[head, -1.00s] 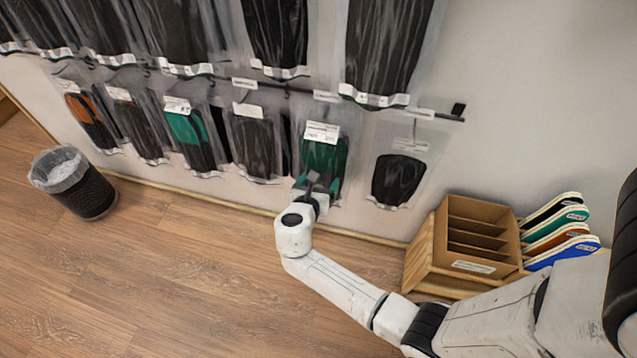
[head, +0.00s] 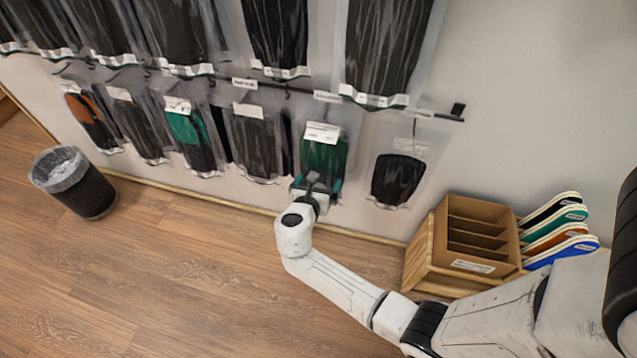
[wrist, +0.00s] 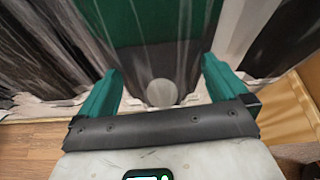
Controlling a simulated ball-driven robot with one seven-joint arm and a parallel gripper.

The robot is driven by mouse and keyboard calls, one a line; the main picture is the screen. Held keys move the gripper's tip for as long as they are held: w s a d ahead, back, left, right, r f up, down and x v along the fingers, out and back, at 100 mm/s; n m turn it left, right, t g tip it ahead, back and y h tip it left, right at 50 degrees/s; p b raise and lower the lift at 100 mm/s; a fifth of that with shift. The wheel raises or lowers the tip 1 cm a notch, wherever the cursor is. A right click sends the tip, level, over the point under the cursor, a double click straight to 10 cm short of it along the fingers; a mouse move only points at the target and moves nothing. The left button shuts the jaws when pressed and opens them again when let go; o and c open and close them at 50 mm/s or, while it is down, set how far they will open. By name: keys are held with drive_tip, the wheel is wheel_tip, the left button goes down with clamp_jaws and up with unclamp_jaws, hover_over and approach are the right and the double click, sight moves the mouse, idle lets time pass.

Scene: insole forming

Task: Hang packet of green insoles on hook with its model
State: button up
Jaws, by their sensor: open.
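The packet of green insoles (head: 323,158) is clear plastic with a white label at its top. It hangs against the wall below the rail, between a dark packet on its left and one on its right. Its hook is hard to make out behind the label. My gripper (head: 317,184) is at the packet's lower end, its teal fingers spread. In the wrist view, my gripper (wrist: 160,88) is open, with one finger on each side of the packet's clear lower part, below the green insoles (wrist: 150,22). Another packet with green (head: 190,130) hangs farther left.
A dark rail (head: 285,88) with hooks runs above the lower row of packets. A dark packet (head: 398,180) hangs to the right. A cardboard divider box (head: 470,240) and coloured insoles (head: 558,232) stand at lower right, a bin (head: 75,184) at left. The floor between is clear.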

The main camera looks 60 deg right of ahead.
drive_tip(key=shift+a, duration=0.1)
drive_tip(key=p+v, duration=0.3)
drive_tip(key=v, duration=0.7)
drive_tip(key=shift+a, duration=0.3)
drive_tip(key=shift+s+r, duration=0.1)
drive_tip(key=s+d+m+g+y, duration=0.25)
drive_tip(key=s+m+y, duration=0.25)
drive_tip(key=s+m, duration=0.6)
drive_tip(key=s+a+r+m+y, duration=0.2)
drive_tip(key=s+a+m+y, duration=0.35)
drive_tip(key=m, duration=0.55)
wheel_tip(320, 180, up, 17)
drive_tip(key=a+m+y+p, duration=0.1)
drive_tip(key=a+p, duration=0.1)
drive_tip(key=p, duration=1.3)
drive_tip(key=shift+s+g+y, duration=0.35)
drive_tip(key=shift+s, duration=0.05)
